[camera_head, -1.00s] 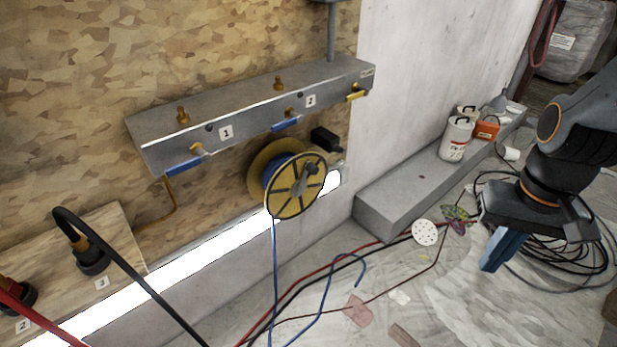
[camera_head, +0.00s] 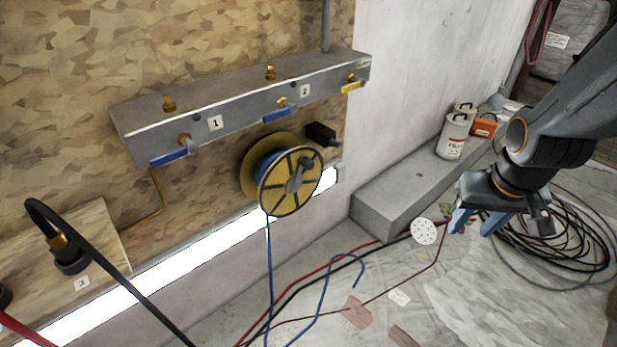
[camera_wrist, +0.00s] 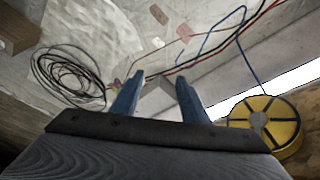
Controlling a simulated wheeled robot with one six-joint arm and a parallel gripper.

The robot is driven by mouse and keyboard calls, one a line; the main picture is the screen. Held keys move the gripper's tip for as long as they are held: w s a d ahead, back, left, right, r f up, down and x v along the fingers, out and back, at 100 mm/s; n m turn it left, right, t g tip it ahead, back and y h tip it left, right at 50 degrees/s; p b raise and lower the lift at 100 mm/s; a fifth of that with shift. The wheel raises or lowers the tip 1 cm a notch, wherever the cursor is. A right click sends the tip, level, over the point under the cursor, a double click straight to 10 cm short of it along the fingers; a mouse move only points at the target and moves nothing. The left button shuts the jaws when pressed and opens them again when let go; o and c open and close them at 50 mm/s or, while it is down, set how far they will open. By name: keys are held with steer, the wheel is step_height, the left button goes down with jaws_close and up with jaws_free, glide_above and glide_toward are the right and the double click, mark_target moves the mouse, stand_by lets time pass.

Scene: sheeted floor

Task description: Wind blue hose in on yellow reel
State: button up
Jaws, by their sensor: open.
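The yellow reel (camera_head: 290,181) is mounted on the wall below the grey manifold, with a grey crank handle (camera_head: 301,172) on its face. Some blue hose is wound on its core. The blue hose (camera_head: 269,262) hangs from the reel to the floor and curves there to a loose end. My gripper (camera_head: 472,226) is open and empty, well to the right of the reel above the floor. In the wrist view my blue fingers (camera_wrist: 158,95) are spread apart, with the reel (camera_wrist: 268,124) at the right edge and the hose (camera_wrist: 243,55) behind.
The grey manifold (camera_head: 240,100) with blue-handled valves juts out above the reel. A concrete ledge (camera_head: 385,205) with white canisters (camera_head: 453,137) runs along the right wall. Red and black hoses and a black cable coil (camera_head: 560,240) lie on the floor. Space before the reel is open.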

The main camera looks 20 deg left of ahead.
steer(key=w+a+f+n+t+y+b, duration=0.1)
steer(key=w+a+f+n+t+b, duration=0.25)
steer(key=w, duration=0.55)
steer(key=n+t+y+b, duration=0.3)
steer(key=n+y+b, duration=0.3)
steer(key=y+b, duration=0.85)
glide_toward(312, 165)
steer(key=x, duration=0.3)
steer(key=b+x, duration=0.1)
steer(key=x, duration=0.6)
steer(key=shift+a+b, duration=0.1)
steer(key=shift+b, duration=0.2)
jaws_close()
